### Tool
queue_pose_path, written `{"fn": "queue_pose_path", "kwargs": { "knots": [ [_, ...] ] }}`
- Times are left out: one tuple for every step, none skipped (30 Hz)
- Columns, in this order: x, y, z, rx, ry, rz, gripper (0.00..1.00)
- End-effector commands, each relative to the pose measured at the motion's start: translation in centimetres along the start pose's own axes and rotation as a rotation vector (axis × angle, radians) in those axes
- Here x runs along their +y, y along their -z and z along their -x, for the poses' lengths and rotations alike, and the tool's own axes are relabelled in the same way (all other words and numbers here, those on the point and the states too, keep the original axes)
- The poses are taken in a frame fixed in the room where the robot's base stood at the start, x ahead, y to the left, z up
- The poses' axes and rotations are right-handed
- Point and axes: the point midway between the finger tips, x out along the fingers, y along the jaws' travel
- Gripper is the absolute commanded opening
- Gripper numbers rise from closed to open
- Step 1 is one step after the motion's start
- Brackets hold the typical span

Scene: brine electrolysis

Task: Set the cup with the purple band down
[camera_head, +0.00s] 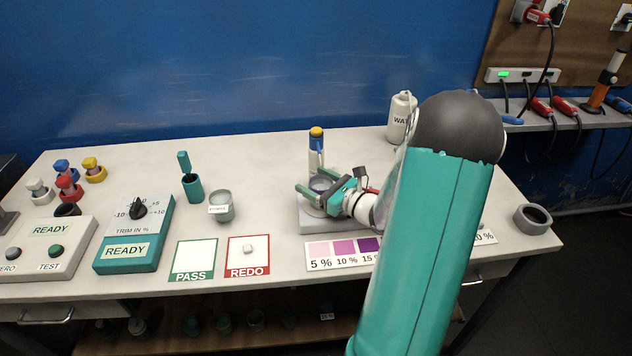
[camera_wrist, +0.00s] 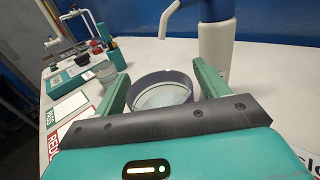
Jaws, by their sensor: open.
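The cup (camera_head: 320,184) sits between my gripper's fingers, low over a pale block (camera_head: 318,224) on the bench. In the wrist view the cup (camera_wrist: 161,92) has a dark purplish rim and pale contents. My gripper (camera_head: 311,180) is open, with one green finger on each side of the cup. In the wrist view the fingers of my gripper (camera_wrist: 155,82) flank the cup, with a small gap visible on the right. The cup looks upright. Its underside is hidden, so contact with the block cannot be seen directly.
A blue-and-white bottle with a yellow top (camera_head: 316,150) stands close behind the cup. A water bottle (camera_head: 401,120) is further back. A colour card (camera_head: 332,264) lies in front. PASS (camera_head: 193,272) and REDO (camera_head: 248,268) cards and a grey cup (camera_head: 221,208) are left.

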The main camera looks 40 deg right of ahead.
Motion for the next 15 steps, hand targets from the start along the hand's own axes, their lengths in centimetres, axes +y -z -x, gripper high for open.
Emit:
{"fn": "queue_pose_path", "kwargs": {
  "knots": [
    [0.0,0.0,0.0,0.000,0.000,0.000,0.74],
    [0.0,0.0,0.0,0.000,0.000,0.000,0.74],
    [0.0,-0.1,0.0,0.000,0.000,0.000,0.74],
    [0.0,-0.2,0.0,0.000,0.000,0.001,0.74],
    [0.0,-0.3,0.0,0.000,0.000,0.001,0.74],
    [0.0,-0.2,0.4,0.001,0.001,0.000,0.74],
    [0.0,-0.2,0.7,0.001,0.002,0.000,0.74],
    [-0.1,-0.2,1.1,0.001,0.002,0.000,0.74],
    [-0.1,-0.3,1.7,0.000,0.002,0.001,0.74],
    [-0.1,-0.3,2.2,0.000,0.003,0.001,0.74],
    [-0.1,-0.3,2.8,0.001,0.003,0.001,0.74],
    [-0.1,-0.3,3.7,0.001,0.003,0.001,0.74],
    [-0.1,-0.3,4.4,0.001,0.004,0.001,0.74],
    [-0.1,-0.3,5.1,0.002,0.004,0.001,0.74],
    [-0.1,-0.3,6.0,0.000,0.004,0.000,0.74]
  ]
}}
